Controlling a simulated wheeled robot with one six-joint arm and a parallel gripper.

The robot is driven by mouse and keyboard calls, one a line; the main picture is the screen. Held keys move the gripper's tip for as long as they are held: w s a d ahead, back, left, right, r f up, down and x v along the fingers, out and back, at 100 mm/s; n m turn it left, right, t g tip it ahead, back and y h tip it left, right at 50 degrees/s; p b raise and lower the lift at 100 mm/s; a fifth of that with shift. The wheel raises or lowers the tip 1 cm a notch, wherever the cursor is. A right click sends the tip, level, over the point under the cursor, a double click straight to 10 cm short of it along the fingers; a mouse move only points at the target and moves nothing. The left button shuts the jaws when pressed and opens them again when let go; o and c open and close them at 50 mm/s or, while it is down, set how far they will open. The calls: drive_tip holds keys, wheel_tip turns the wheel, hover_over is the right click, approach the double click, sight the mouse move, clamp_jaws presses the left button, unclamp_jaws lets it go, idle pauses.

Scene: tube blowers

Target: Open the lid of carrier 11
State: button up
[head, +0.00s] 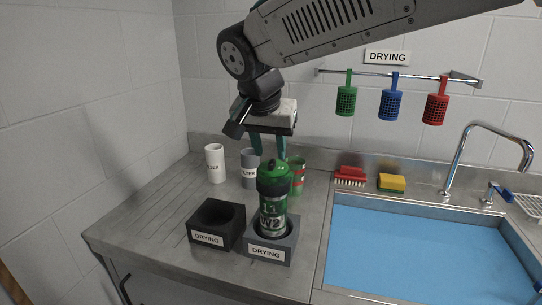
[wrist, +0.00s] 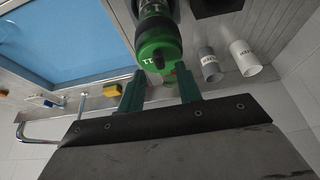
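Carrier 11 (head: 272,212) is a green and clear-looking canister marked "11" and "W2". It stands upright in the grey drying block (head: 270,250). Its domed green lid (head: 274,179) appears closed, and in the wrist view the lid (wrist: 158,46) faces the camera. My gripper (head: 270,154) is above and just behind the lid in the head view. In the wrist view my gripper (wrist: 160,80) has its two green fingers spread, with the lid beyond the gap between them. It is open and empty; I see no contact with the lid.
An empty black drying block (head: 216,225) stands left of the grey one. Behind are a white cup (head: 215,163), a grey cup (head: 249,168) and a green-red cylinder (head: 299,176). A blue-floored sink (head: 430,245), red brush (head: 350,176) and yellow sponge (head: 391,183) are right.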

sight(273, 164)
drive_tip(key=shift+x, duration=1.45)
clamp_jaws()
